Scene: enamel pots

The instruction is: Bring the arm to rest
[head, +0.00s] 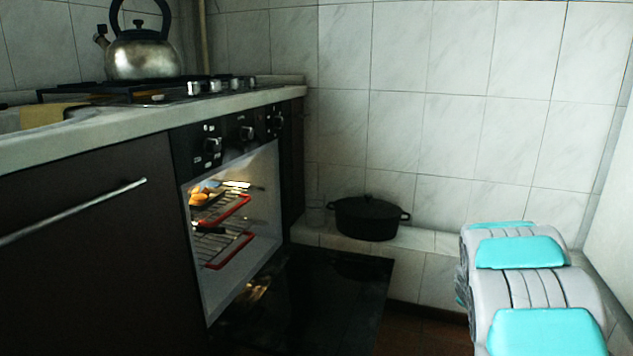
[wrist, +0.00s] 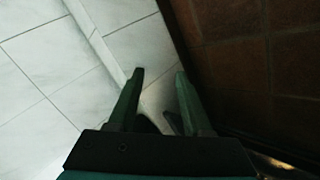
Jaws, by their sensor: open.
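My gripper (wrist: 160,75) shows in the wrist view, with its two fingers apart and nothing between them. White tiles lie beyond the fingers on the left and dark brown tiles on the right. In the head view, part of my arm shows at the lower right, in grey and turquoise. The gripper itself does not show in the head view.
The oven door (head: 310,300) hangs open over the floor, and racks (head: 222,240) with food show inside. A black lidded pot (head: 368,218) stands on a low tiled ledge (head: 440,241). A kettle (head: 145,56) sits on the stove. Tiled wall (head: 450,100) stands behind.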

